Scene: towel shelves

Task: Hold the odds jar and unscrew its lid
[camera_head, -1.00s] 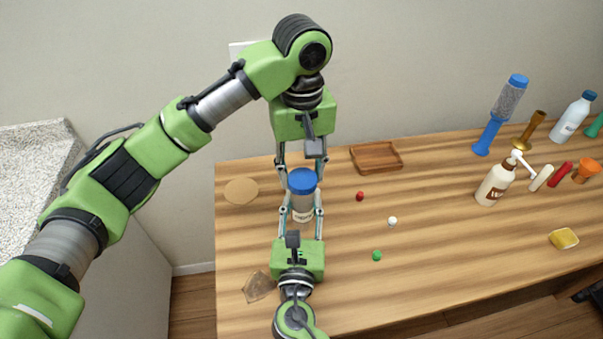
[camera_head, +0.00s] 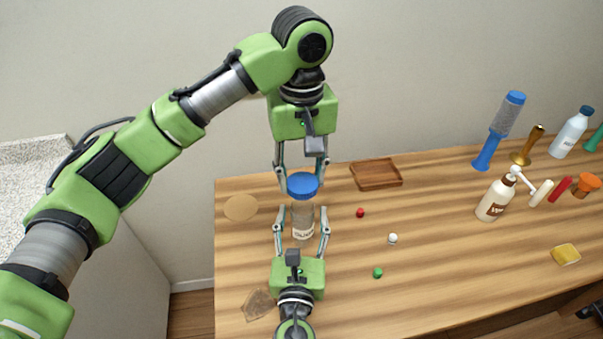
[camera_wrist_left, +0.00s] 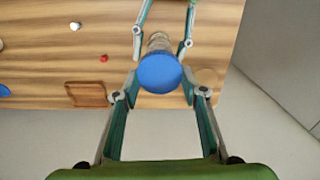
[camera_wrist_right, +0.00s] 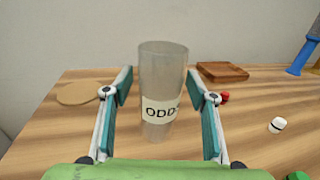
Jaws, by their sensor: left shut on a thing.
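The odds jar (camera_head: 303,222) is a clear container standing upright on the wooden table; its label, partly cut off, reads "ODD" in the right wrist view (camera_wrist_right: 163,85). Its top is open there. The blue lid (camera_head: 302,186) is held above the jar by my left gripper (camera_head: 302,178), shut on it; the lid also shows in the left wrist view (camera_wrist_left: 160,73). My right gripper (camera_head: 302,209) comes from the front. Its fingers stand on either side of the jar with gaps, open and apart from it.
A brown tray (camera_head: 376,174) and a round tan disc (camera_head: 240,208) lie near. Small red (camera_head: 360,213), white (camera_head: 392,239) and green (camera_head: 377,272) pieces lie right of the jar. A pump bottle (camera_head: 493,202) and several other items stand farther right.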

